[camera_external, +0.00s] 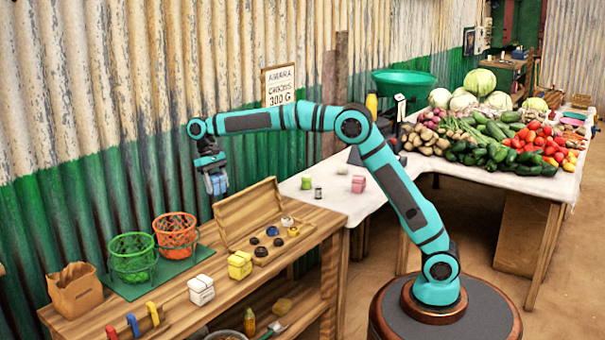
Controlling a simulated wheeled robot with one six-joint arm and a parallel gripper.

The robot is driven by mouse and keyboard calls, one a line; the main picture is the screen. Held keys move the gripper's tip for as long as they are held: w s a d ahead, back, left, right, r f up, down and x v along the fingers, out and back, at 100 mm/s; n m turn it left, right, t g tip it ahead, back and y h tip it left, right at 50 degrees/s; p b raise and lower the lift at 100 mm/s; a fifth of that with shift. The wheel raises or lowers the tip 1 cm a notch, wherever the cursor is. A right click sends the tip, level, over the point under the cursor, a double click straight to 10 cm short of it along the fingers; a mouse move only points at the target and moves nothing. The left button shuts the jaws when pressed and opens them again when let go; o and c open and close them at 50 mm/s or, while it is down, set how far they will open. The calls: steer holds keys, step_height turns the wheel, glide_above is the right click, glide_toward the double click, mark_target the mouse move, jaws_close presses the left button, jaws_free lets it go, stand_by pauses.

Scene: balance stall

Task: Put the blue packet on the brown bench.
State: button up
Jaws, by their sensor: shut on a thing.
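The blue packet (217,184) is between the fingers of my gripper (214,178), which is shut on it. Its upper part is hidden by the fingers. My gripper points down and holds the packet in the air, in front of the green corrugated wall and above the back part of the brown bench (240,290). The packet is apart from the bench top. The bench is wooden, with a lower shelf, and stands at the left.
On the bench are a paper bag (75,291), green basket (132,257), orange basket (176,234), white packet (201,290), yellow packet (240,265) and open wooden box (250,213) with weights. Colored-handled tools lie at the front left. A white-topped table (335,202) adjoins on the right.

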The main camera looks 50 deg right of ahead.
steer(key=s+a+r, duration=0.1)
steer(key=s+a, duration=0.2)
steer(key=a, duration=0.5)
steer(key=s+a+r+m, duration=0.1)
steer(key=s+a, duration=0.2)
steer(key=a, duration=0.5)
steer(key=s+a+r, duration=0.2)
steer(key=s+a, duration=0.1)
steer(key=a, duration=0.6)
steer(key=s+a+f+n, duration=0.1)
steer(key=s+a+f, duration=0.2)
steer(key=s+a, duration=0.7)
steer(key=s+a+f+n, duration=0.1)
steer(key=s+a+f, duration=0.2)
steer(key=s+a, duration=0.7)
steer(key=shift+s+a+n+h, duration=0.25)
steer(key=shift+s+n+h, duration=0.05)
steer(key=shift+s, duration=0.1)
steer(key=shift+f, duration=5)
steer(key=o, duration=0.8)
steer(key=shift+f, duration=0.1)
